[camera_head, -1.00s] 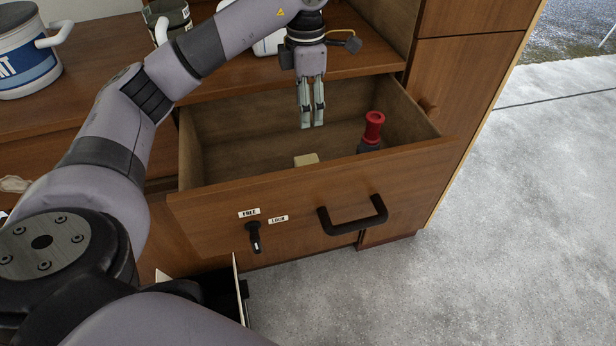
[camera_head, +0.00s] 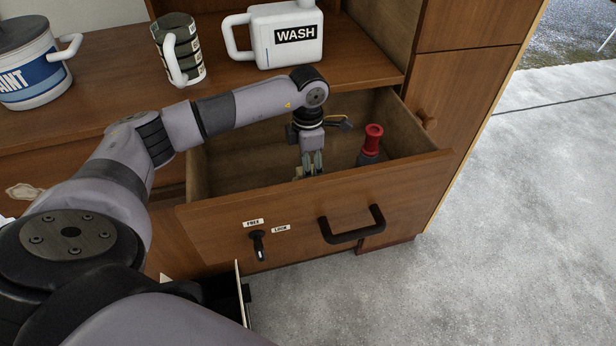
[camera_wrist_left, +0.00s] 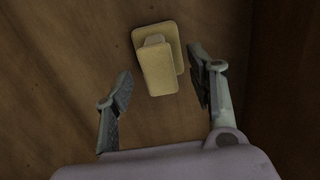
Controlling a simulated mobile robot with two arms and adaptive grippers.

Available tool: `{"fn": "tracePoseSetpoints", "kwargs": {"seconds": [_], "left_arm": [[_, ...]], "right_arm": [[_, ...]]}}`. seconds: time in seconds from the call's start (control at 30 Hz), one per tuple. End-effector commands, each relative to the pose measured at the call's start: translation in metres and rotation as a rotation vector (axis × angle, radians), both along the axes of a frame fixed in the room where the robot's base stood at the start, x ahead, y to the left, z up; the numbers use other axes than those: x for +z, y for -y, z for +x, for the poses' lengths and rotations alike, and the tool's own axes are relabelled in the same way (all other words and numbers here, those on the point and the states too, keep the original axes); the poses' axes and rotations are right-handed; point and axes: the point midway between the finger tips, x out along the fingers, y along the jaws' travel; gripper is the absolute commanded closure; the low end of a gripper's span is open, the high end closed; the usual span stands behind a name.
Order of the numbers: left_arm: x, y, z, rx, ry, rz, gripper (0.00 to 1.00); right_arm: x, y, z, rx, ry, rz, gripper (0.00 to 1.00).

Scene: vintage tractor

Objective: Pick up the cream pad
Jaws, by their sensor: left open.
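The cream pad (camera_wrist_left: 158,68) lies on the drawer floor in the left wrist view, a squared block with a raised piece on top. In the head view only a small part of it (camera_head: 298,173) shows beside my fingers. My left gripper (camera_head: 311,168) reaches down inside the open drawer (camera_head: 330,200), close to the pad. In the left wrist view the fingers (camera_wrist_left: 160,92) are spread apart, one on each side of the pad's near end, with nothing held. My right gripper is not in view.
A red-topped bottle (camera_head: 371,142) stands in the drawer, right of my gripper. The drawer front has a black handle (camera_head: 352,226) and a lock lever (camera_head: 258,245). A WASH jug (camera_head: 283,48), a striped mug (camera_head: 180,50) and a PAINT can (camera_head: 27,70) stand on the top.

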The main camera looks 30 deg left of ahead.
Motion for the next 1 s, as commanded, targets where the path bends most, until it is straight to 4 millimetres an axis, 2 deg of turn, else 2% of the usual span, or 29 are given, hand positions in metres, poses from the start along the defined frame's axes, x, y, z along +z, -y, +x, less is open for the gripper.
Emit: {"fn": "tracePoseSetpoints", "kwargs": {"seconds": [0.03,0.2,0.47,1.0], "left_arm": [[-0.005,0.0,0.0,0.0,-0.004,0.0,0.48],[-0.024,0.0,0.001,0.0,-0.001,0.0,0.48],[-0.026,0.0,0.001,0.0,0.001,0.0,0.49],[-0.026,0.0,0.001,0.0,0.001,0.0,0.85]], "right_arm": [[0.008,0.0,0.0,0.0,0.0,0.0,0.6],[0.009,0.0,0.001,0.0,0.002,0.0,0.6],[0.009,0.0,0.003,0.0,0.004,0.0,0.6],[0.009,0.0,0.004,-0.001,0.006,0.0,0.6]]}}
